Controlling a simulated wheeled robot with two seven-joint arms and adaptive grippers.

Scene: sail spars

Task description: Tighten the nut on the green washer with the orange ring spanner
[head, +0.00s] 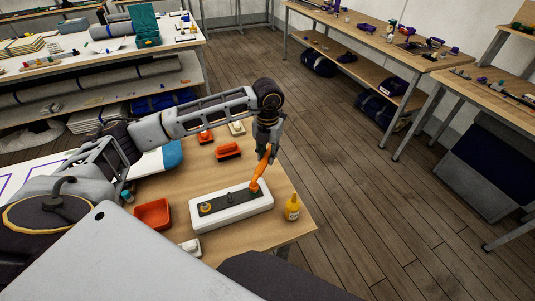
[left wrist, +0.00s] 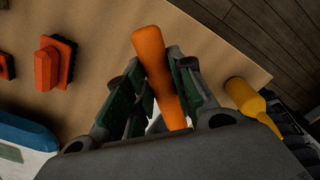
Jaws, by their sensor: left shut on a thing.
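My left gripper (head: 267,150) is shut on the orange ring spanner (head: 260,170), which it holds tilted, nearly upright. The spanner's handle also shows between the finger pads in the left wrist view (left wrist: 158,70). A yellowish washer with a nut (head: 206,208) is at the block's left end, and a dark stud (head: 228,196) is in the middle. I cannot make out a green washer; the spanner's end hides the block's right spot. My right gripper is not in view.
A yellow bottle (head: 292,208) stands right of the block, near the table's edge. An orange-red tray (head: 153,214) lies to the left. An orange brush-like block (head: 228,151) lies behind.

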